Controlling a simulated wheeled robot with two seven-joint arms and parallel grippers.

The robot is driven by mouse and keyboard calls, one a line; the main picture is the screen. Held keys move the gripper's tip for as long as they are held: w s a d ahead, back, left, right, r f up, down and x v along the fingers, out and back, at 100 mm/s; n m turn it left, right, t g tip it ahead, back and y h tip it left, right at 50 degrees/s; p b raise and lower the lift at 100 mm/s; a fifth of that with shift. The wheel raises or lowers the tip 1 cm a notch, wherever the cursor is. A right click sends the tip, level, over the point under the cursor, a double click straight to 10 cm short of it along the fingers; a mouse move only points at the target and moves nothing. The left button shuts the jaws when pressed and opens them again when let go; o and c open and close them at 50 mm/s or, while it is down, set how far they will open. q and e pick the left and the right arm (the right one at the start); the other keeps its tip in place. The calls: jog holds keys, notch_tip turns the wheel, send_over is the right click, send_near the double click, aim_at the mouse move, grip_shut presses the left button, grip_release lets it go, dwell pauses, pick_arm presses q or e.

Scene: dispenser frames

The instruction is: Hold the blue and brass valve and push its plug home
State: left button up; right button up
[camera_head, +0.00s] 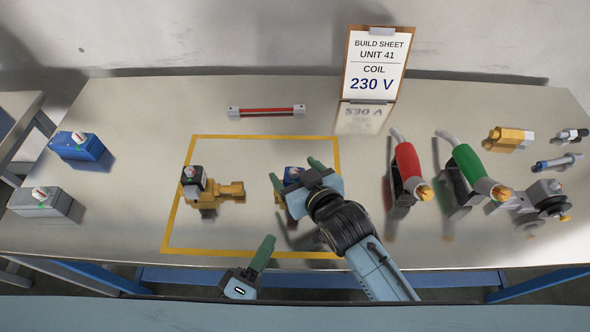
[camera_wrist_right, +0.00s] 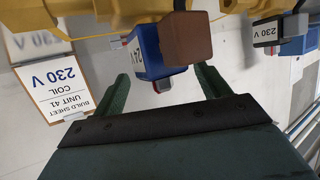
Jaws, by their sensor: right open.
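The blue and brass valve (camera_head: 292,174) stands inside the yellow outline, mostly hidden by my right gripper (camera_head: 300,180). In the right wrist view its blue coil (camera_wrist_right: 150,50), with a partly covered label, lies ahead of the open fingers of my right gripper (camera_wrist_right: 160,88), which appear clear of it. A brown block (camera_wrist_right: 190,38) sits against the coil; I cannot tell whether it is the plug or whether it is seated. My left gripper (camera_head: 262,255) is low at the outline's front edge, apart from the valve, with only one finger clearly visible.
A second brass valve with a black coil (camera_head: 193,182) stands left in the outline. Blue (camera_head: 80,148) and grey (camera_head: 42,203) boxes are at far left. Red (camera_head: 407,160) and green (camera_head: 470,165) tools stand right. A red rod (camera_head: 267,111) and build sheet (camera_head: 375,65) are behind.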

jog(key=shift+w+a+f, duration=0.1)
jog(key=shift+w+a, duration=0.05)
jog(key=shift+w, duration=0.1)
jog(key=shift+c, duration=0.3)
jog(key=c, duration=1.2)
jog(key=shift+c, duration=0.3)
